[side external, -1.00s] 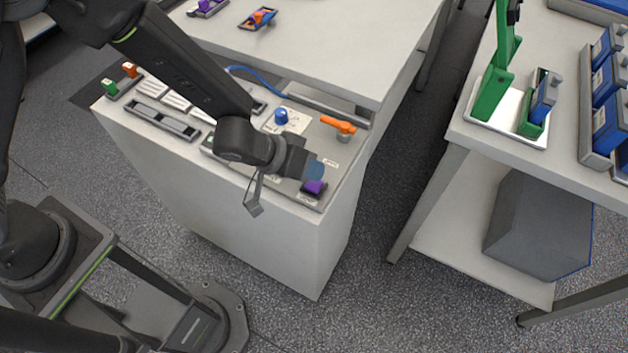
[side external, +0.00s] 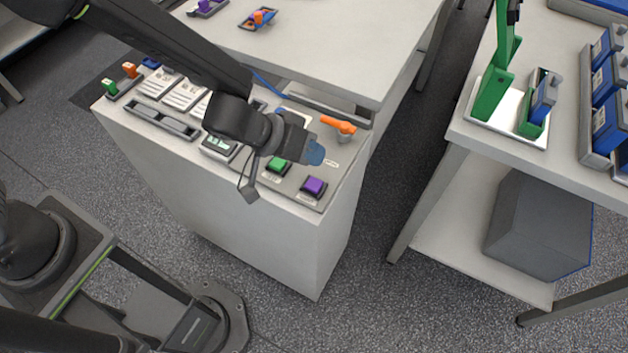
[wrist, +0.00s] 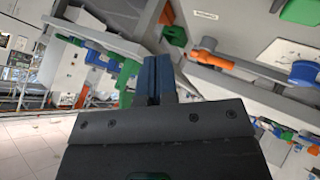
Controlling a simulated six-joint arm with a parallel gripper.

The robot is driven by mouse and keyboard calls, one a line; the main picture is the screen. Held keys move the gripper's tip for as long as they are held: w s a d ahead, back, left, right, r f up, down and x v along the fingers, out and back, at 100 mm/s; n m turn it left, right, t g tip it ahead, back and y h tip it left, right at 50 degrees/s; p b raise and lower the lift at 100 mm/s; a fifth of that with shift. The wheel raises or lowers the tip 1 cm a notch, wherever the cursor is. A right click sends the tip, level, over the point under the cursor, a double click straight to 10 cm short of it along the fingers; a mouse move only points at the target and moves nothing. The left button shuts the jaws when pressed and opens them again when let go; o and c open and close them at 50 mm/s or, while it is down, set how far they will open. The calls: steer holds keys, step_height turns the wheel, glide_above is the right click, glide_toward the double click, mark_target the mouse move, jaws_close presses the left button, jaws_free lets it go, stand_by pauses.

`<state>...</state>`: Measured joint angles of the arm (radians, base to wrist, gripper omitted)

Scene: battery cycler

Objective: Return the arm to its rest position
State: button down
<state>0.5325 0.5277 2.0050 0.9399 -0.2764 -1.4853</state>
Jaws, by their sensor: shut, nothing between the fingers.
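My gripper (side external: 314,152) is above the right end of the cycler's panel, with its blue fingertips together and nothing between them. It also shows in the wrist view (wrist: 153,78), with the blue fingers closed. Below it on the panel (side external: 322,205) are a green button (side external: 278,165) and a purple button (side external: 313,186), both clear of the fingers. An orange handle (side external: 338,124) lies just behind the gripper, apart from it in the side view. My forearm hides part of the panel's middle.
A white bench (side external: 350,60) stands behind the cycler, with a small tray (side external: 258,20) on it. At right, a second table (side external: 470,140) carries a green stand (side external: 492,95) and several blue battery units (side external: 606,100). Open floor (side external: 375,230) lies between them.

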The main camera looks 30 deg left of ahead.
stand_by(0.5)
steer(key=a+r+n+t+y, duration=0.25)
steer(key=a+r+y, duration=0.35)
steer(key=a+r, duration=0.9)
steer(key=s+a+r+m+g, duration=0.1)
steer(key=s+a+r, duration=0.1)
steer(key=s+a, duration=0.3)
steer(key=s+a+r+m+g, duration=0.1)
steer(key=s+a, duration=0.4)
steer(key=s, duration=0.7)
steer(key=shift+s+r+g+y, duration=0.2)
steer(key=shift+r+g+y, duration=0.3)
steer(key=shift+r, duration=0.4)
